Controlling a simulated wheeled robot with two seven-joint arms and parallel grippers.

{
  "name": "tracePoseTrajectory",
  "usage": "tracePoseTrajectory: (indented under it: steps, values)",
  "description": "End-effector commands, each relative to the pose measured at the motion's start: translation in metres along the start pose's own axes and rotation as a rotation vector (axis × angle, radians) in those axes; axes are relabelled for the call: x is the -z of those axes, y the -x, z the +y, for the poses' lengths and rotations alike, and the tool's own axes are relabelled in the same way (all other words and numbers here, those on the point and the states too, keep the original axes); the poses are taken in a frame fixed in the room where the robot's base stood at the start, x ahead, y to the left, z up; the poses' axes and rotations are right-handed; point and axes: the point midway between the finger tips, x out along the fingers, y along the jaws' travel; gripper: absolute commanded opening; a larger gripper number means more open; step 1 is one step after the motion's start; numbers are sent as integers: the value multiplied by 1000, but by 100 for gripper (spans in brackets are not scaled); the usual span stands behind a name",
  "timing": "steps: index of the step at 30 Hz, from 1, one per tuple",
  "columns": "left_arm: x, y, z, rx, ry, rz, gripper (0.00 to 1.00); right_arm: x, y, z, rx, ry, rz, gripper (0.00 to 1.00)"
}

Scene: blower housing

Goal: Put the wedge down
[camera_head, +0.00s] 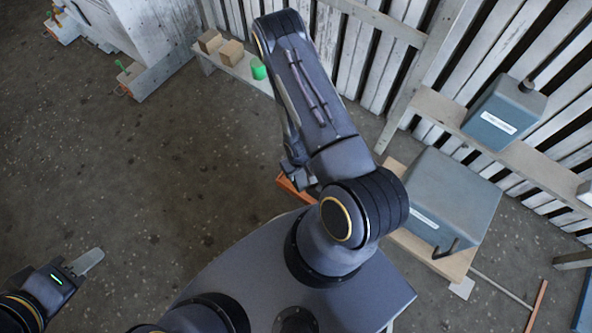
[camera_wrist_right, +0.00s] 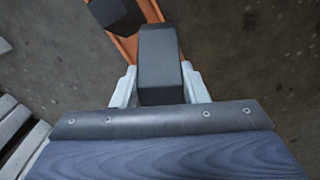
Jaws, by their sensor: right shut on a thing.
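A dark grey block, which I take to be the wedge (camera_wrist_right: 160,52), is between the two pale fingers of my right gripper (camera_wrist_right: 159,84) in the right wrist view. The gripper is shut on it. An orange piece like a tray or channel (camera_wrist_right: 127,46) is beyond and below the block; I cannot tell whether they touch. A second dark block (camera_wrist_right: 116,12) is at the top left of it. In the head view the orange piece (camera_head: 295,188) shows beside my right gripper (camera_head: 300,178), which my arm mostly hides. My left gripper (camera_head: 88,262) hangs over bare floor, its opening unclear.
A blue-grey housing (camera_head: 450,205) stands on a wooden base at the right. A smaller blue-grey box (camera_head: 503,112) is on a plank shelf against the slatted wall. A low bench at the top holds brown blocks (camera_head: 231,53) and a green cup (camera_head: 258,68).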

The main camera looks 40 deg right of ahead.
Motion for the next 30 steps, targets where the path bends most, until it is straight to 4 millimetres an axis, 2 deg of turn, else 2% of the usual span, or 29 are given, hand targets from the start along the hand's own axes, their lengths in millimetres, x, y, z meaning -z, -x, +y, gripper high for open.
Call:
tracePoseTrajectory:
  steps: [1,3,9,14,17,21,23,24,28,29,30]
  values:
    - [-4,-9,-4,0,0,0,36,10,-14,4,-1,-3,2,12]
    - [-7,-14,-6,0,0,0,36,20,-28,7,0,-2,1,12]
    - [-11,-22,-10,0,0,0,36,39,-50,13,0,0,1,12]
    - [-12,-24,-11,0,0,0,36,45,-56,14,0,0,0,12]
    - [-15,-30,-14,0,0,0,36,52,-67,16,1,-1,1,12]
    - [-21,-42,-19,0,0,0,36,50,-91,16,1,0,-1,12]
    - [-22,-43,-20,0,0,0,36,50,-93,16,1,0,-1,12]
    - [-22,-42,-19,0,0,0,36,50,-93,16,0,0,0,7]
    - [-21,-41,-19,0,0,0,36,50,-91,16,0,0,0,7]
    - [-21,-41,-19,0,0,0,36,50,-92,16,0,0,0,41]
    - [-21,-41,-19,0,0,0,36,50,-92,16,0,0,0,46]
